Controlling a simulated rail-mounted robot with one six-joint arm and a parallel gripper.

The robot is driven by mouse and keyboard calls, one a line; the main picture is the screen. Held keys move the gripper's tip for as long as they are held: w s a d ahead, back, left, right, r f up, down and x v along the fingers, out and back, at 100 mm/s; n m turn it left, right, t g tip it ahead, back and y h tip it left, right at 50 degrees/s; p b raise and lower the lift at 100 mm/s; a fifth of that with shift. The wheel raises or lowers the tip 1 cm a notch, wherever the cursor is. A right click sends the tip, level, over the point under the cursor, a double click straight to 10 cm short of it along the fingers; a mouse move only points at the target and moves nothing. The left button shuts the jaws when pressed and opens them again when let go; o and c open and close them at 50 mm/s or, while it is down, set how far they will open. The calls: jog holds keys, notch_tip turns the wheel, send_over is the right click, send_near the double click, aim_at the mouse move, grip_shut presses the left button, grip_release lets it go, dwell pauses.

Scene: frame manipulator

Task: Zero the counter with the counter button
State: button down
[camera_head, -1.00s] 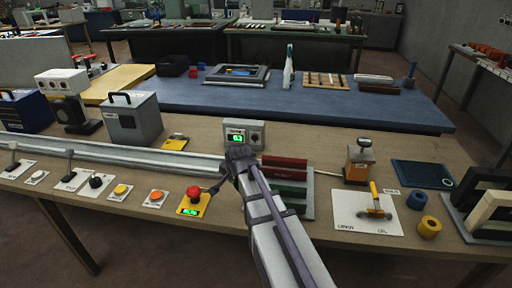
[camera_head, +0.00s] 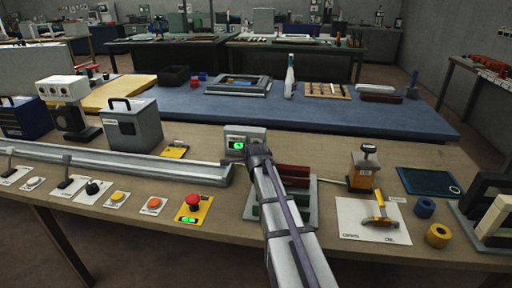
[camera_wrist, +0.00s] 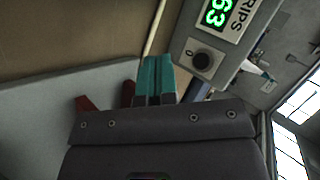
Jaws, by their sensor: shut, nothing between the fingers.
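The counter (camera_head: 233,131) is a small grey box with a lit green display, standing on the bench in the head view. In the wrist view the counter (camera_wrist: 226,72) appears sideways, its green digits reading 63 where visible. A round black button (camera_wrist: 203,61) sits on its face beside a "0" mark. My gripper (camera_wrist: 156,62) is shut and empty, with teal fingertips beside the counter, left of the button in the wrist view. I see no clear contact. In the head view my gripper (camera_head: 257,153) is in front of the counter's right part and hides the button.
Red and green blocks in a grey holder (camera_head: 251,207) lie beneath and right of my arm. A long metal rail (camera_head: 150,165) runs left of the counter. A red mushroom button on a yellow plate (camera_head: 202,213) is nearer the front edge. A stamp-like device (camera_head: 362,170) stands right.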

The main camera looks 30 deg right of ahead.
jog(key=w+d, duration=0.1)
jog(key=w, duration=0.1)
jog(key=w+d, duration=0.3)
jog(key=w, duration=0.1)
jog(key=shift+d, duration=0.25)
dwell(1.7)
jog(key=shift+w+d, duration=0.2)
jog(key=shift+w, duration=0.15)
jog(key=shift+w+d, duration=0.25)
jog(key=shift+w, duration=0.1)
dwell(0.8)
jog(key=shift+s+a, duration=0.45)
jog(key=shift+s, duration=0.2)
jog(key=shift+s+a, duration=0.75)
jog(key=shift+s, duration=0.3)
jog(key=shift+s+a, duration=0.75)
jog(key=shift+s, duration=0.25)
